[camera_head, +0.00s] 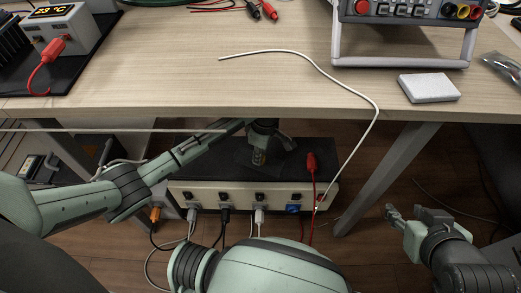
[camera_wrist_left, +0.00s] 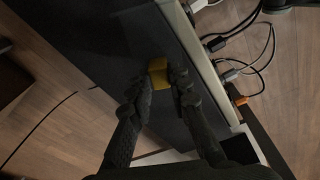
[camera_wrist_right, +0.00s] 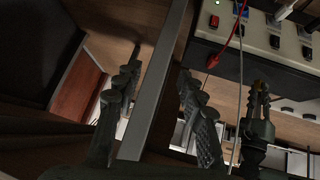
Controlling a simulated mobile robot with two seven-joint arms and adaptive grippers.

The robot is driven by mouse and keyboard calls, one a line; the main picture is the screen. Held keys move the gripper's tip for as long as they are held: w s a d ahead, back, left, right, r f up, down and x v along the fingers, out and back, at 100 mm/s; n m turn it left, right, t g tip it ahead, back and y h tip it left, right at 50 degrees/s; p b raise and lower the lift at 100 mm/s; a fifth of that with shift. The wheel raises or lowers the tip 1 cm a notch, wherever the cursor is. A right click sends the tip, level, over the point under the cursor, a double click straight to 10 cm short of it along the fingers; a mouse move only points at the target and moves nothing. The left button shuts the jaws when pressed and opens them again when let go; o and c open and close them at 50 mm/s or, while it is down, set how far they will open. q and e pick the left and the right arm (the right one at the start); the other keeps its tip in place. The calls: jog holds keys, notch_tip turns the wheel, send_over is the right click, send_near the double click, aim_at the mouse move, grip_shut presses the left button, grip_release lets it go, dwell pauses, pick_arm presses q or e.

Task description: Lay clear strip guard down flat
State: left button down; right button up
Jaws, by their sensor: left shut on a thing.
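My left gripper (camera_head: 259,158) reaches under the table, over the dark top of the power strip unit. In the left wrist view the left fingers (camera_wrist_left: 168,78) are shut on a small yellow piece (camera_wrist_left: 158,73). The power strip (camera_head: 250,202) has a pale front with a row of sockets and several plugs. I cannot make out a clear guard; whether the yellow piece belongs to one does not show. My right gripper (camera_head: 406,214) is open and empty, right of the table leg. In the right wrist view the left gripper (camera_wrist_right: 259,92) shows in front of the strip unit.
The table (camera_head: 180,85) overhangs the strip. Its grey leg (camera_head: 390,175) lies between the strip and my right gripper, and crosses between the fingers in the right wrist view. A white cable (camera_head: 372,115) hangs over the edge.

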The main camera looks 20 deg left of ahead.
pick_arm(q)
jog(key=w, duration=0.2)
jog(key=w+a, duration=0.1)
jog(key=w, duration=0.1)
jog(key=shift+w+a+b, duration=0.1)
jog(key=shift+w+b, duration=0.1)
jog(key=shift+b, duration=0.2)
notch_tip(320, 180, down, 3)
jog(key=shift+w+f+b, duration=0.1)
jog(key=shift+b, duration=0.5)
jog(key=shift+f, duration=0.15)
pick_arm(e)
jog(key=w+a+r+n+t+y, duration=0.1)
jog(key=w+a+r+t+y, duration=0.2)
jog(key=w+a+r+t, duration=0.2)
notch_tip(320, 180, up, 3)
jog(key=a, duration=0.2)
jog(key=shift+w+a+r, duration=0.15)
jog(key=shift+w+a, duration=0.2)
pick_arm(q)
jog(key=c, duration=1.4)
grip_release()
jog(key=shift+f, duration=0.15)
